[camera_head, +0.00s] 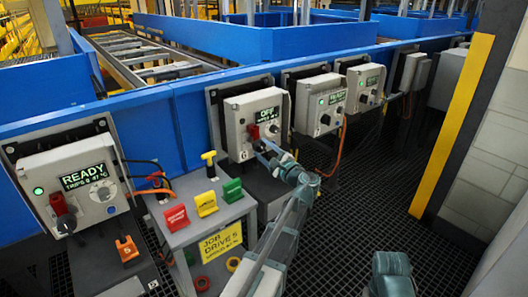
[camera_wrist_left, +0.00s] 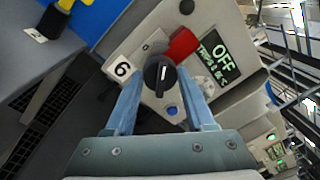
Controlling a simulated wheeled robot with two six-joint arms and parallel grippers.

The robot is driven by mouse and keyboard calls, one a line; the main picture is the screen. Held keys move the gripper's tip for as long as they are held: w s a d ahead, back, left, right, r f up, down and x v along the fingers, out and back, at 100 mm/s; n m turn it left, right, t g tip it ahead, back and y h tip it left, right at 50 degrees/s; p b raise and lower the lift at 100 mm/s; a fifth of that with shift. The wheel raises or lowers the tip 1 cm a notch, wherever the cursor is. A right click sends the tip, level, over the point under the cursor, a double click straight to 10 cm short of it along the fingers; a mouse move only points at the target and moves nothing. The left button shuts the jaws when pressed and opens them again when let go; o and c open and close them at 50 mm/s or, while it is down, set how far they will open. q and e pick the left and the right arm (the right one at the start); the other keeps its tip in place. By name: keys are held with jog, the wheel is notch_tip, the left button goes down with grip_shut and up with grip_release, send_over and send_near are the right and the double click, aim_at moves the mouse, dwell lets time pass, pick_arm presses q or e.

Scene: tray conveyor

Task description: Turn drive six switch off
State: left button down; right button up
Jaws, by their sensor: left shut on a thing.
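The drive six box (camera_head: 238,140) is the grey panel in the middle of the head view; its display (camera_head: 267,114) reads OFF. In the left wrist view the display (camera_wrist_left: 214,58) also reads OFF, and a label (camera_wrist_left: 122,70) shows 6. The black rotary switch (camera_wrist_left: 160,75) has a white pointer line. My left gripper (camera_head: 262,150) is at the box's lower front. In the left wrist view its blue fingers (camera_wrist_left: 166,95) stand on either side of the switch, shut on it; the contact itself is hard to make out.
A READY box (camera_head: 75,185) stands at left, and more boxes (camera_head: 321,103) run to the right. A stand (camera_head: 182,232) with red, yellow and green tags and a yellow DRIVE 5 sign (camera_head: 221,242) is left of my arm. A yellow post (camera_head: 453,125) rises at right.

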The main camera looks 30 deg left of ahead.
pick_arm(q)
jog(key=n, duration=0.5)
jog(key=shift+f+n+g, duration=0.1)
jog(key=shift+n+g, duration=0.2)
jog(key=shift+n, duration=0.1)
jog(key=shift+n+g+y+b, duration=0.3)
jog(key=shift+n+b, duration=0.05)
jog(key=shift+n, duration=1.95)
jog(key=shift+c, duration=1.3)
grip_release()
jog(key=b+v, duration=0.1)
jog(key=v, duration=1.3)
jog(key=shift+a+f, duration=0.1)
